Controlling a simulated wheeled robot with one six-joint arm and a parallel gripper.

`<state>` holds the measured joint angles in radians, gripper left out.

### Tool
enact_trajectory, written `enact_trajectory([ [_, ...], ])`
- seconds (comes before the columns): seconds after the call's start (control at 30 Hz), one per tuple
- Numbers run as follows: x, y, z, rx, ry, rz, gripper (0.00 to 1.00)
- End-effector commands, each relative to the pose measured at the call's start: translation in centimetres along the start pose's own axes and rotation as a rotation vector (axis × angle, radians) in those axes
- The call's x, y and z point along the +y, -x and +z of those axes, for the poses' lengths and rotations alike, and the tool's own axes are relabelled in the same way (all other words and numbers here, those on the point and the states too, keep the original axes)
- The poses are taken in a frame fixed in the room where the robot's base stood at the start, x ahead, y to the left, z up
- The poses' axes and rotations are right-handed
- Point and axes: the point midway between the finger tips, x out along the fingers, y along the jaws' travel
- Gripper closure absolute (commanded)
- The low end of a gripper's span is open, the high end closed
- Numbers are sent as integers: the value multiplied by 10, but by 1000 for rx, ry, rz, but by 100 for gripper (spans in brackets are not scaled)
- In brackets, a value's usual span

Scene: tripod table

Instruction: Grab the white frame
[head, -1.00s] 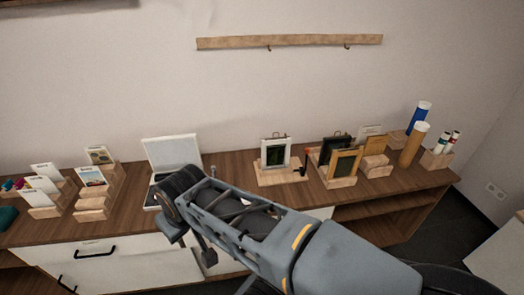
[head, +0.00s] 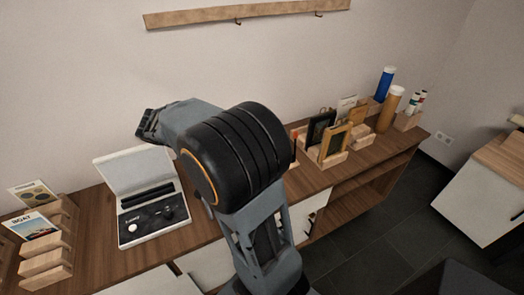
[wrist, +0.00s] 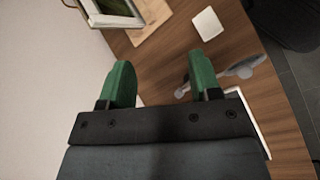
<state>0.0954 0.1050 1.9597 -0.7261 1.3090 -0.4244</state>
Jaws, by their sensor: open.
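In the wrist view, the white frame (wrist: 112,12) with a greenish picture stands at the top left, cut off by the picture's edge, on a light wooden base (wrist: 154,14). My gripper (wrist: 161,84) has two green fingers spread apart with nothing between them. The frame lies beyond the fingertips, ahead and to the left, not touching them. In the head view my arm hides the white frame, and I cannot make out the fingers there.
A small white block (wrist: 207,24) lies on the wooden top beyond the right finger. In the head view, an open white case (head: 150,215) stands left of my arm. Dark and gold frames (head: 336,142) and upright tubes (head: 390,108) stand to the right. The wall is behind.

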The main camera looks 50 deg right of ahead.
Motion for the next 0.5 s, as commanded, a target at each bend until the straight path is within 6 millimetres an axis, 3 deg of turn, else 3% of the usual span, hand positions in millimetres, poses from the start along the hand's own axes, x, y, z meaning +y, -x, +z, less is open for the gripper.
enact_trajectory([
  [0.03, 15, -25, -15, -107, 82, 28, 43],
  [0.2, 63, -74, -43, -424, 320, 116, 43],
  [0.3, 82, -97, -58, -575, 423, 148, 43],
  [0.5, 101, -127, -80, -776, 550, 182, 43],
])
